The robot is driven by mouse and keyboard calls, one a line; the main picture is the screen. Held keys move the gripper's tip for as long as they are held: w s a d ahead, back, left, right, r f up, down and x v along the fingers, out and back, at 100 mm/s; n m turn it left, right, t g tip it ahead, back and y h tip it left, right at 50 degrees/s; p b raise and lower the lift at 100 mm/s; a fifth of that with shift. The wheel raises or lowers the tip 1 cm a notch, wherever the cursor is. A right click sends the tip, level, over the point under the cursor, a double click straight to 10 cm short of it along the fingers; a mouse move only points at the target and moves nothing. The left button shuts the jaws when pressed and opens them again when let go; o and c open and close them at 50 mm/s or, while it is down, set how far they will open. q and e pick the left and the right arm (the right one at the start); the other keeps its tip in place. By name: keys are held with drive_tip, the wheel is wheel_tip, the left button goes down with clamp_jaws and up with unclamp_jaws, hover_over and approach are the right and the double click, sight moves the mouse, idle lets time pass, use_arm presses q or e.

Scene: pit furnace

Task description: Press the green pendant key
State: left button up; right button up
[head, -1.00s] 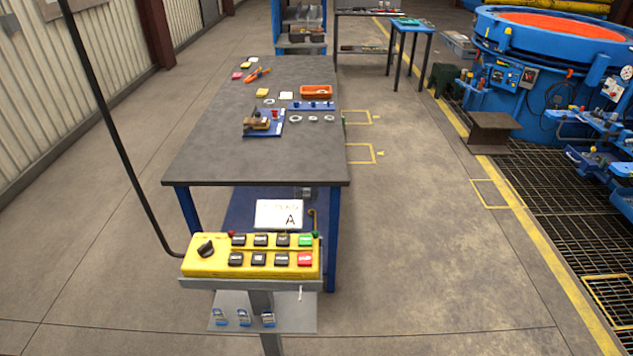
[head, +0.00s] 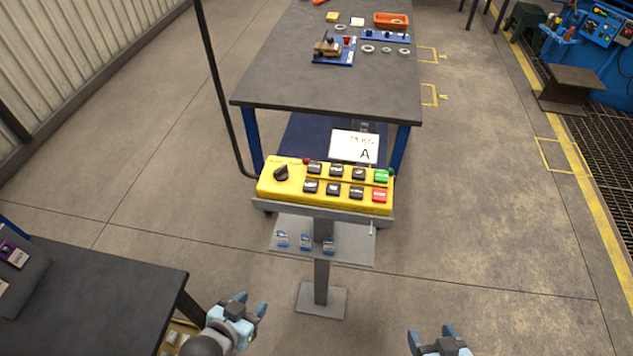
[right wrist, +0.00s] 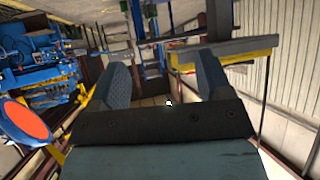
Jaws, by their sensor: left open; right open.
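The yellow pendant box (head: 265,187) rests on a grey stand in the middle of the head view. Its green key (head: 382,176) is at the right end of the upper row, above the red key (head: 379,195). Several dark keys and a black rotary knob (head: 281,173) sit to the left. My left gripper (head: 249,304) is open and empty, low in the head view, left of the stand. My right gripper (head: 434,334) is open and empty at the bottom edge, right of the stand. Its spread fingers (right wrist: 164,85) also show in the right wrist view. Both grippers are apart from the pendant.
A black cable (head: 222,90) rises from the pendant's left end. A worktable (head: 290,82) with small parts stands behind it. A dark table (head: 110,290) is at lower left. A shelf (head: 350,253) with several small blue-and-grey items juts below the pendant.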

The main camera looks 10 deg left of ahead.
drive_tip(key=shift+a, duration=0.1)
clamp_jaws()
idle(1.3)
